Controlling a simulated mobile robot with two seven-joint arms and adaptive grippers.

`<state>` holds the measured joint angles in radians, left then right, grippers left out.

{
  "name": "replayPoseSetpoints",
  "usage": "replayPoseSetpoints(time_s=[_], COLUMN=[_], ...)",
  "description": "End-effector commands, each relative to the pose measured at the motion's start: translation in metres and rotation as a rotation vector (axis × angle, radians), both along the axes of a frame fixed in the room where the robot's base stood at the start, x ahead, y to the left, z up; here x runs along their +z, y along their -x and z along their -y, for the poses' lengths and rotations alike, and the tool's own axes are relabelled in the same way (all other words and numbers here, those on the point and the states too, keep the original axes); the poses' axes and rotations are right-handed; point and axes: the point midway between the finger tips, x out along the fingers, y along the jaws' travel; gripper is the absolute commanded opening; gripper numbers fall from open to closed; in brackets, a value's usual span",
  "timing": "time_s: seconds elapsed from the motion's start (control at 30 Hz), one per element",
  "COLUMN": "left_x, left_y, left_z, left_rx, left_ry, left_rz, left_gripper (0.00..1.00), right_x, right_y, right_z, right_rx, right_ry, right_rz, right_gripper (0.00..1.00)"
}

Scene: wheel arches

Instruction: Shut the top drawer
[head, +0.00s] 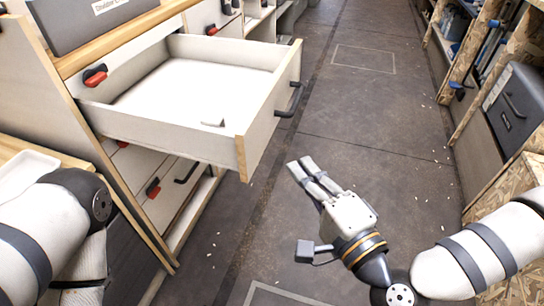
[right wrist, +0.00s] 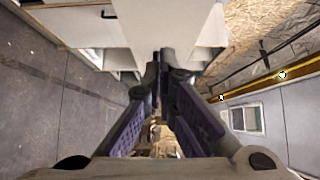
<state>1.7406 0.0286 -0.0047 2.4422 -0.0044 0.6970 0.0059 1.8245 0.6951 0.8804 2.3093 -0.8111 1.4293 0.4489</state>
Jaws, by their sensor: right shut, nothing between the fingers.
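The top drawer (head: 205,148) is pulled far out of the cabinet on the left in the head view. It is a white box with a wooden-edged front panel (head: 270,112) and a dark handle (head: 289,100) on its outer face. A small grey item (head: 213,123) lies inside it. My right gripper (head: 305,165) is shut and empty, below and to the right of the drawer front in the head view, apart from the handle. In the right wrist view its fingers (right wrist: 157,75) meet at the tips. My left gripper is out of view; only my left arm shows.
Lower drawers (head: 165,185) with red-and-black latches sit shut below the open one. A white tray (head: 25,170) is at the far left. Shelving with a dark case (head: 515,105) stands on the right. The aisle floor (head: 350,120) between is clear.

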Motion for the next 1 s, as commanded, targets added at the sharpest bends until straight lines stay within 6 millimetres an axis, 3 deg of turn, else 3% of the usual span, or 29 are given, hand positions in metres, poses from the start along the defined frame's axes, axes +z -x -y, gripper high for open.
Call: replayPoseSetpoints(time_s=[0.17,0.4,1.0], left_x=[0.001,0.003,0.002], left_y=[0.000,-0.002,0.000], left_z=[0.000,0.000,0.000], left_rx=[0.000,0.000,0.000], left_ry=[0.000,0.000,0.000], left_rz=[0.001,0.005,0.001], left_gripper=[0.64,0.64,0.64], right_x=[0.000,0.000,-0.002], right_y=[-0.032,-0.041,-0.045], right_z=[-0.018,-0.048,-0.061], right_rx=[0.001,0.001,0.003], right_ry=[0.000,0.001,0.002], right_rz=[0.000,-0.003,-0.004], right_gripper=[0.00,0.00,0.00])
